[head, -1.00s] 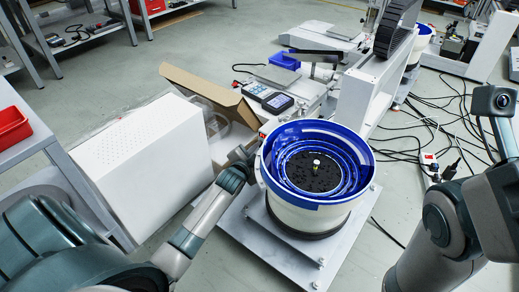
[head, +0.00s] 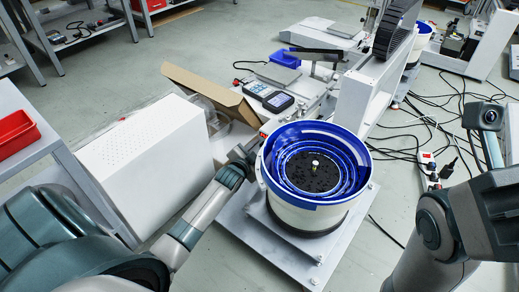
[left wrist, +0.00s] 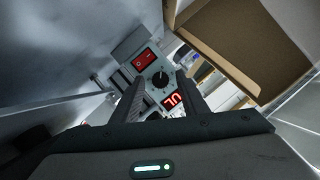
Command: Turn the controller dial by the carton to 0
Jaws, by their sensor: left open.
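The controller (left wrist: 147,67) shows in the left wrist view, with a red rocker switch (left wrist: 144,59), a round black dial (left wrist: 160,79) with a light pointer mark, and a lit red display (left wrist: 172,101). The display is tilted and partly covered, so I cannot read it surely. My left gripper (left wrist: 160,88) is open, its two dark fingers on either side of the dial; I cannot tell whether they touch it. In the head view the left gripper (head: 246,152) is beside the blue-rimmed bowl. The open brown carton (head: 212,92) is behind it; the carton also shows in the left wrist view (left wrist: 235,45).
The blue-rimmed feeder bowl (head: 315,178) stands close right of the left gripper. A white perforated box (head: 145,155) is to the left. Cables (head: 425,125) run over the floor at the right.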

